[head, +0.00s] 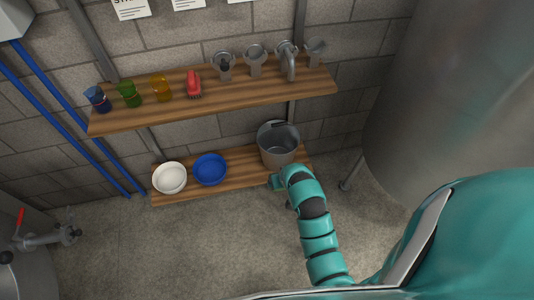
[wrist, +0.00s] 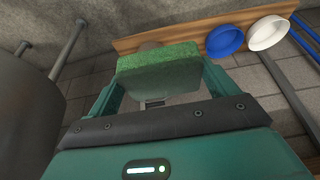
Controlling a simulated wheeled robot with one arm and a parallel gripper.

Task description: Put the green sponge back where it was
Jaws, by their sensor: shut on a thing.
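The green sponge (wrist: 158,68) is held between the two fingers of my gripper (wrist: 160,82) in the wrist view. My gripper (head: 277,182) is at the front edge of the lower wooden shelf (head: 236,185) in the head view, just below the grey metal bucket (head: 278,156). The sponge cannot be made out in the head view. In the wrist view the sponge hides most of what lies behind it.
A white bowl (head: 170,178) and a blue bowl (head: 210,169) stand on the lower shelf, left of the bucket. The upper shelf (head: 225,97) holds cups, a red brush (head: 193,85) and several metal fittings. A large tank (head: 435,90) stands at the right.

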